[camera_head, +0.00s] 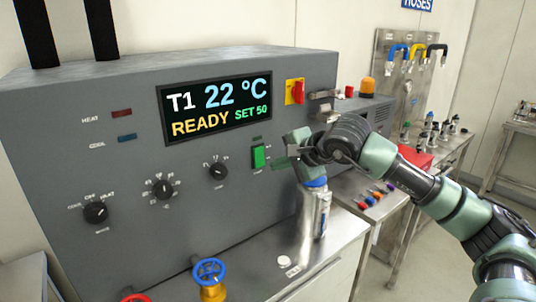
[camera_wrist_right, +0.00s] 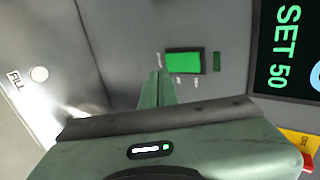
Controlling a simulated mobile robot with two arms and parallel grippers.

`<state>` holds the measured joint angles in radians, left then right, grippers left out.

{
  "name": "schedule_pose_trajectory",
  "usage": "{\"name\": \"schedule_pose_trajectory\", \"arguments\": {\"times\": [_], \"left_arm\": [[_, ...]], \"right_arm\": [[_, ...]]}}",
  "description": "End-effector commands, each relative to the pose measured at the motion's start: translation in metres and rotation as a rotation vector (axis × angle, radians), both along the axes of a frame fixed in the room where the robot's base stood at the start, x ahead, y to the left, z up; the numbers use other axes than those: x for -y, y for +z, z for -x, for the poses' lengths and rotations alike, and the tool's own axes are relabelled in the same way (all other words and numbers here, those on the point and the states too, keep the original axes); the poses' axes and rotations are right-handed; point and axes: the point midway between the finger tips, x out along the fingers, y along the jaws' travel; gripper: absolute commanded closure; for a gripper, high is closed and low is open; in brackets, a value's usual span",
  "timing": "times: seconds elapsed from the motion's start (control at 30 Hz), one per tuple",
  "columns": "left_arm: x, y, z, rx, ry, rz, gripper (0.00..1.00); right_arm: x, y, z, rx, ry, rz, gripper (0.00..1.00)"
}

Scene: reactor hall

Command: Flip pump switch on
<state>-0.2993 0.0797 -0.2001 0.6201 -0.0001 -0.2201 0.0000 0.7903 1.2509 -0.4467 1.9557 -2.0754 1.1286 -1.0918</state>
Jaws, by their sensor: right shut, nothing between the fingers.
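The pump switch (camera_head: 258,157) is a green rocker on the grey panel, below the right end of the display. In the right wrist view the green rocker (camera_wrist_right: 184,62) shows bright and unobstructed, but I cannot tell which way it is tipped. My right gripper (camera_head: 277,163) is shut and empty, its fingers pointing at the panel just right of the rocker. In the right wrist view the closed fingertips (camera_wrist_right: 159,78) are close beside the rocker; I cannot tell whether they touch it. My left gripper is not in view.
The display (camera_head: 215,107) reads T1 22 °C, READY, SET 50. A red-on-yellow knob (camera_head: 295,91) sits above the gripper. A metal cylinder with a blue top (camera_head: 315,210) stands below it. Dark knobs (camera_head: 217,171) lie left; a blue valve wheel (camera_head: 209,271) is lower left.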

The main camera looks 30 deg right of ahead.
Motion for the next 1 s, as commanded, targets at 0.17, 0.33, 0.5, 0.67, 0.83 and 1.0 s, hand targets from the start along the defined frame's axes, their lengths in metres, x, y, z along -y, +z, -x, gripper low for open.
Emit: {"name": "schedule_pose_trajectory", "arguments": {"times": [0.17, 0.33, 0.5, 0.67, 0.83, 1.0], "left_arm": [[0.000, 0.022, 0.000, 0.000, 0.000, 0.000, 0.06], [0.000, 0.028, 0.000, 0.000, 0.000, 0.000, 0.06], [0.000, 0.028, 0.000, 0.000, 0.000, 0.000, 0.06], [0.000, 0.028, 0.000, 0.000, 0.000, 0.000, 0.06], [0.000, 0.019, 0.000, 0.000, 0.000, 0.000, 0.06], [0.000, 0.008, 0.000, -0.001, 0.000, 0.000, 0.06]], "right_arm": [[-0.004, -0.003, -0.028, -0.001, 0.001, -0.002, 1.00], [-0.004, -0.007, -0.042, 0.000, 0.001, -0.001, 1.00], [-0.004, -0.009, -0.045, 0.000, 0.001, 0.001, 1.00], [-0.004, -0.009, -0.045, 0.000, 0.001, 0.001, 1.00], [-0.004, -0.013, -0.046, 0.011, 0.001, 0.000, 1.00], [-0.004, -0.011, -0.049, 0.044, 0.000, -0.002, 1.00]]}}
